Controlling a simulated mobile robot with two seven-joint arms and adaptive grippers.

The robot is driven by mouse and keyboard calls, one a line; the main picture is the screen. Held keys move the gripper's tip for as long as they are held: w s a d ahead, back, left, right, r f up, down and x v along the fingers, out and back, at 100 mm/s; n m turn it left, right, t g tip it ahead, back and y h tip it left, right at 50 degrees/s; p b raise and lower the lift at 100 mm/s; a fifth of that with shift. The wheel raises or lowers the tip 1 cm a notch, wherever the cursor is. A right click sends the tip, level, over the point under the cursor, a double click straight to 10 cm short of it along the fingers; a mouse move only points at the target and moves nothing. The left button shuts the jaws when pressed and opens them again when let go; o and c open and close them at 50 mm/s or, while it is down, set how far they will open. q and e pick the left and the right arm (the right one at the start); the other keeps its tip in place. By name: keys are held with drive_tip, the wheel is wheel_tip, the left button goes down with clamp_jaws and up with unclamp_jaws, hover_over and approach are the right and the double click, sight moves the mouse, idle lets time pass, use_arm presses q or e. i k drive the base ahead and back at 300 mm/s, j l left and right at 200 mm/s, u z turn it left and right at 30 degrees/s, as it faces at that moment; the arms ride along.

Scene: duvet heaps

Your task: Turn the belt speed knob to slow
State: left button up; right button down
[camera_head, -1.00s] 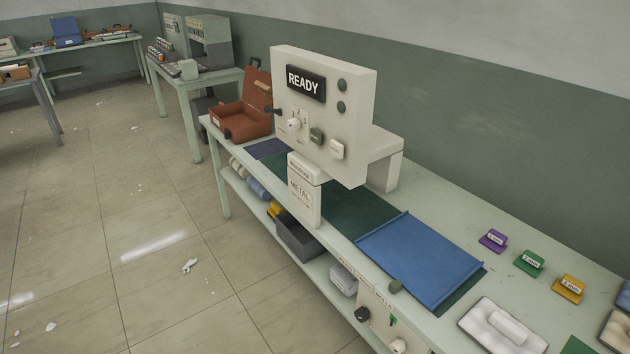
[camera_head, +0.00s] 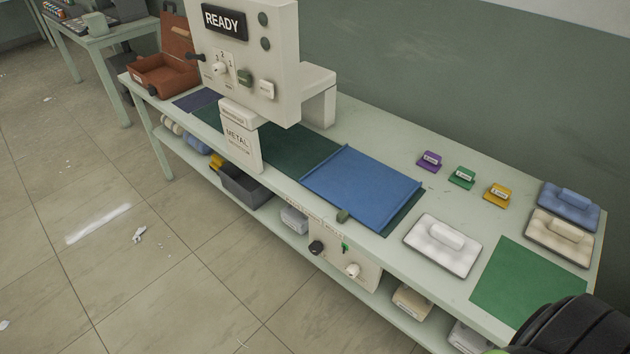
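A cream control panel (camera_head: 372,276) hangs under the front edge of the workbench. It carries a black knob (camera_head: 316,248), a small green switch (camera_head: 345,247) and a white knob (camera_head: 353,270). Its lettering is too small to read. Another white knob (camera_head: 218,68) with small numbers above it is on the upright metal detector cabinet (camera_head: 275,92), under a READY display (camera_head: 224,21). I cannot tell from the labels which knob sets belt speed. No gripper fingers are visible. A rounded black part of mine shows at the bottom right, away from the panel.
Purple (camera_head: 429,161), green (camera_head: 461,178) and yellow (camera_head: 497,195) tag holders stand behind. Floor before the bench is mostly clear.

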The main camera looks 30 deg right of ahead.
sight(352, 270)
drive_tip(key=z, duration=1.05)
